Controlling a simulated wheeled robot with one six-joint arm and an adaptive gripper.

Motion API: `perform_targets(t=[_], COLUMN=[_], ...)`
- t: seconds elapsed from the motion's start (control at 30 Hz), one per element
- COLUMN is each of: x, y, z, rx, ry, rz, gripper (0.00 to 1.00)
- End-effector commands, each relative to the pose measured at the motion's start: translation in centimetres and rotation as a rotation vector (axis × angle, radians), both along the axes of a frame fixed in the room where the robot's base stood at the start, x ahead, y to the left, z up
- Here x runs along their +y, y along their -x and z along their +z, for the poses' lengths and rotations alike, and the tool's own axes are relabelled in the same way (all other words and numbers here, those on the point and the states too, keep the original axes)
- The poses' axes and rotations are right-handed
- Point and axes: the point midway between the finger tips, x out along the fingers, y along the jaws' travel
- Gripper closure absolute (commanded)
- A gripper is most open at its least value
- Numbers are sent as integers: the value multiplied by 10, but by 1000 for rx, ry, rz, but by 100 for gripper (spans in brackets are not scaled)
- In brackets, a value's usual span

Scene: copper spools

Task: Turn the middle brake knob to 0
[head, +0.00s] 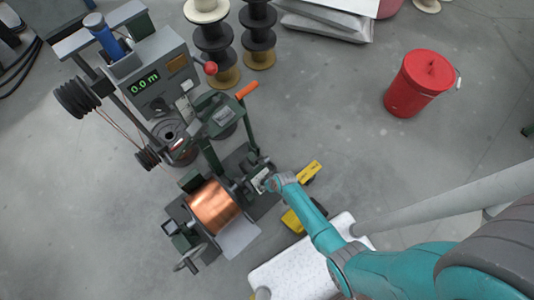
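The winding machine (165,75) stands at the upper left with a green "0.0 m" display (144,84). In front of it a copper spool (214,206) sits in a dark frame with a handwheel (190,258) at its lower left. I cannot single out the middle brake knob or read its setting; the view is too small. My teal arm reaches in from the lower right. Its wrist ends beside the dark frame, right of the spool, near a small pale plate. My gripper (266,183) is small and dark against the frame; its fingers and any contact cannot be made out.
Yellow and black items (312,171) lie close to my arm. A white speckled surface (300,270) is below. A red bin (420,82) stands right, with clear floor between.

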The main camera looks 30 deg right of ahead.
Motion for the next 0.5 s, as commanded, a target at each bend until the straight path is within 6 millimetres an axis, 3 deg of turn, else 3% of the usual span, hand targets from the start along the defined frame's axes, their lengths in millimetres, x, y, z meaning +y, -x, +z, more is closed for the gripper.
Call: perform_targets(t=[0.37,0.5], x=[1,1], y=[-1,-1], z=[-3,-3], rx=[0,0], ry=[0,0], rz=[0,0], gripper=[28,61])
